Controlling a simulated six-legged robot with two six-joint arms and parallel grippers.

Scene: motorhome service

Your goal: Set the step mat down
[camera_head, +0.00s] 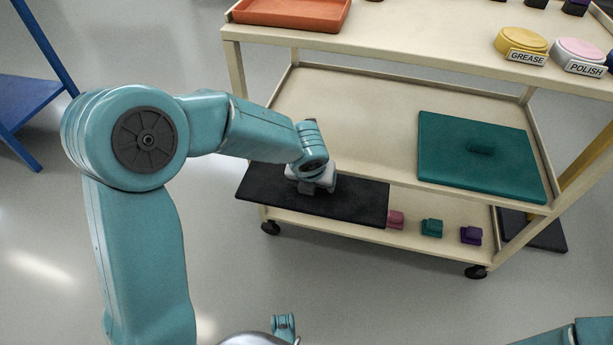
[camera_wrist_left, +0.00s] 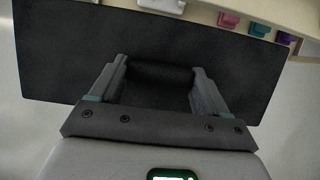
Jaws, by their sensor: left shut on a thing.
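The step mat is a flat black rectangle (camera_head: 350,203) with a raised bar-like grip on top. My left gripper (camera_head: 312,186) is shut on this grip from above. In the left wrist view the black mat (camera_wrist_left: 60,60) spreads out beyond both fingers, and its rounded grip (camera_wrist_left: 160,75) lies between the fingers of my left gripper (camera_wrist_left: 160,80). The mat is roughly level, at the front left of the cart, overlapping the middle shelf's front edge in the picture. I cannot tell whether it touches the cart. My right gripper is not in view.
The cream cart (camera_head: 330,110) has a teal mat with a grip (camera_head: 480,155) on its middle shelf's right; the shelf's left is bare. Small colored blocks (camera_head: 432,228) sit on the lower shelf. A blue stand (camera_head: 25,100) is at left.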

